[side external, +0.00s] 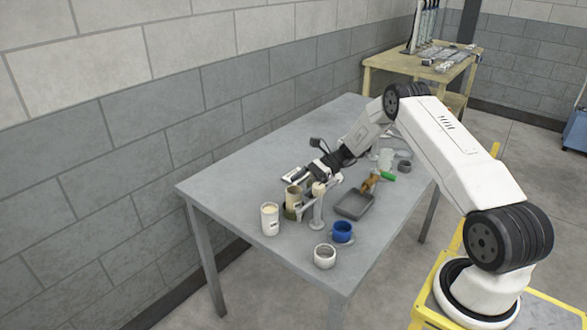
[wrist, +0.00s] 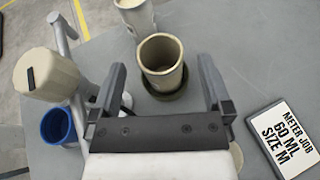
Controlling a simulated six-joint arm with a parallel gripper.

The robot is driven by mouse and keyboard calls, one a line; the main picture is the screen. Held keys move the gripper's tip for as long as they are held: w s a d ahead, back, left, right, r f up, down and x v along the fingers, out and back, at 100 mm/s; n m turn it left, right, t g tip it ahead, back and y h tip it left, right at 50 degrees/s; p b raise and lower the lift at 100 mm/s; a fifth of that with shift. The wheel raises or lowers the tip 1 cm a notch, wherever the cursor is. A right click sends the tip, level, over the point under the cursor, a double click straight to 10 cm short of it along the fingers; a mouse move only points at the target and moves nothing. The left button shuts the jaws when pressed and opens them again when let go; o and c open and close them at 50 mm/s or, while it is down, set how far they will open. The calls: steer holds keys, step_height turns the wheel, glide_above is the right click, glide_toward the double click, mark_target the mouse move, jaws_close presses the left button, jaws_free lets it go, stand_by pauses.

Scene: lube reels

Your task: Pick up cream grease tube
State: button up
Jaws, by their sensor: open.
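A cream open-topped tube (wrist: 160,75) stands upright in a dark round base in the wrist view. It also shows in the side external view (side external: 293,199), partly hidden by my gripper. My gripper (wrist: 161,66) is open, one finger on each side of the tube in the wrist view. Both fingers look apart from the tube, with a gap on each side. It also shows in the side external view (side external: 299,194), low over the table beside the tube. Nothing is held.
A cream-headed metal stand (wrist: 48,76) is close to the left finger. A blue mug (side external: 343,234), a white pot (side external: 325,258), a pale labelled cup (side external: 270,220) and a grey tray (side external: 354,204) stand nearby. A "METER JOB 60 ML SIZE M" card (wrist: 284,136) lies right.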

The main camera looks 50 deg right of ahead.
mark_target(288, 194)
steer(key=shift+x, duration=2.75)
steer(key=c, duration=1.3)
steer(key=shift+o, duration=0.2)
steer(key=shift+r, duration=0.15)
step_height(288, 194, up, 10)
